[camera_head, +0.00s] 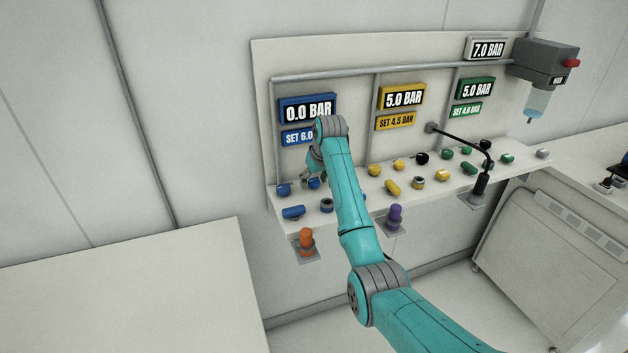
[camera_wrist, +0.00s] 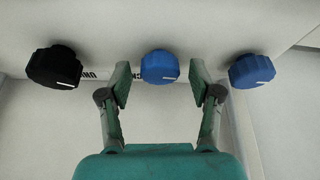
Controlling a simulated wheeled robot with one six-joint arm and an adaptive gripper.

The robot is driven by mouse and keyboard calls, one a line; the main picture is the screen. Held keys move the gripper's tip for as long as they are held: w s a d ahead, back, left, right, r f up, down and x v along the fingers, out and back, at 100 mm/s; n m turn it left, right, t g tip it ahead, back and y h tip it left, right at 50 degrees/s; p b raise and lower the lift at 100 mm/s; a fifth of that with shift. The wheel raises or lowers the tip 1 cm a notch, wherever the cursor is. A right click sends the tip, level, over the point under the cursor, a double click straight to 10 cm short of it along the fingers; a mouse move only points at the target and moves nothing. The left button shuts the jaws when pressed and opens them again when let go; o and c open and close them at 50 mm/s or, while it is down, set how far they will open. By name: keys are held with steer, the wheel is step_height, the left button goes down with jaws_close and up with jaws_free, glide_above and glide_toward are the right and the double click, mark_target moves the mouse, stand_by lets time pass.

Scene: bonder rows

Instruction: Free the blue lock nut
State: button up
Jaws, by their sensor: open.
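The blue station has several blue parts, and I cannot tell by label which is the lock nut. A ribbed blue knob with a white mark (camera_wrist: 160,67) sits between the two fingers of my gripper (camera_wrist: 160,84) in the wrist view. The fingers are open, one on each side of it, with visible gaps. A second blue knob (camera_wrist: 251,70) is to the right of the fingers, and a black knob (camera_wrist: 54,67) is to the left. In the head view my gripper (camera_head: 308,176) is at the blue station, by a blue knob (camera_head: 314,184); my arm hides part of this area.
The blue display (camera_head: 308,110) reads 0.0 BAR. Another blue knob (camera_head: 283,190), a blue cylinder (camera_head: 293,212) and a blue ring-like part (camera_head: 326,205) sit on the shelf (camera_head: 350,203). Orange (camera_head: 306,238) and purple (camera_head: 394,215) parts stand below its front edge. A lamp (camera_head: 468,140) stands right.

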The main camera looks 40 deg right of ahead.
steer(key=c, duration=1.1)
steer(key=shift+c, duration=0.2)
steer(key=shift+n, duration=0.4)
steer(key=shift+n+y, duration=1.1)
steer(key=shift+n, duration=1.4)
steer(key=o, duration=1.1)
steer(key=shift+o, duration=0.2)
